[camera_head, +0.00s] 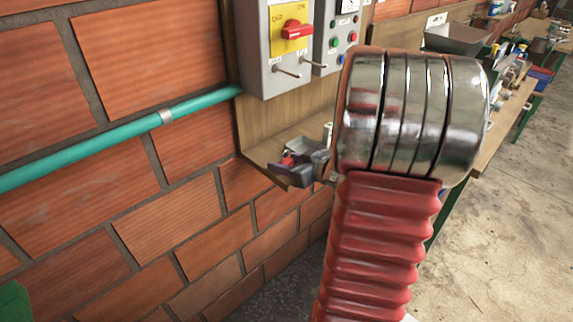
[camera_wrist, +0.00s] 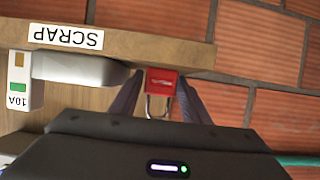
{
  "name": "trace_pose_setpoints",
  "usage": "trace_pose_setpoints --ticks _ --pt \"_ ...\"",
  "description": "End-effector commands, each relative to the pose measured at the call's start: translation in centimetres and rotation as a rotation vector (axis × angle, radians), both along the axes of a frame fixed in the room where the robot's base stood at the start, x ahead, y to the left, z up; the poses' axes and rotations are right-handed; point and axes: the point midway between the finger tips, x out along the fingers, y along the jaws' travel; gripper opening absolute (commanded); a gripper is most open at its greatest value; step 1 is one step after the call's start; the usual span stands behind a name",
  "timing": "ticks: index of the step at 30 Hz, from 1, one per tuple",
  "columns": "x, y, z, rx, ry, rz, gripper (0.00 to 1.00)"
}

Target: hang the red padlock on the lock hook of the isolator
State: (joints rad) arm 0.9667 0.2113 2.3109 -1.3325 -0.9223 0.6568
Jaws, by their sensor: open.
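The red padlock (camera_wrist: 161,82) lies between the two fingers of my gripper (camera_wrist: 160,97) in the wrist view, its metal shackle towards my palm. My gripper is open, with a finger on each side of the padlock; I cannot tell whether either touches it. In the head view my gripper (camera_head: 299,163) is low at the wooden shelf, with a bit of the red padlock (camera_head: 288,160) showing. The isolator (camera_head: 265,50) is a grey box above it, with a red handle on a yellow plate. A metal peg (camera_head: 287,72), seemingly the lock hook, sticks out of its lower front.
The wooden shelf edge (camera_wrist: 135,45) bears a SCRAP label. A white 10A part (camera_wrist: 22,82) and a pale grey object (camera_wrist: 80,70) lie beside the padlock. A second grey box (camera_head: 337,35) with buttons adjoins the isolator. A green pipe (camera_head: 120,134) runs along the brick wall.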

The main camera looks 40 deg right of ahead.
Motion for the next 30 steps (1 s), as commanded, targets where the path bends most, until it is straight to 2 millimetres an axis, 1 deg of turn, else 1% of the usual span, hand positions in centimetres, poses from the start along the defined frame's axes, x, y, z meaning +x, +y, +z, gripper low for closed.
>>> trace_pose_setpoints --ticks 11,25,30 --pt "-0.05 -0.02 0.02 0.000 0.000 0.000 0.42" --pt "-0.05 -0.02 0.02 0.000 0.000 0.000 0.09" --pt "-0.05 -0.03 0.04 0.000 0.000 0.000 0.08"
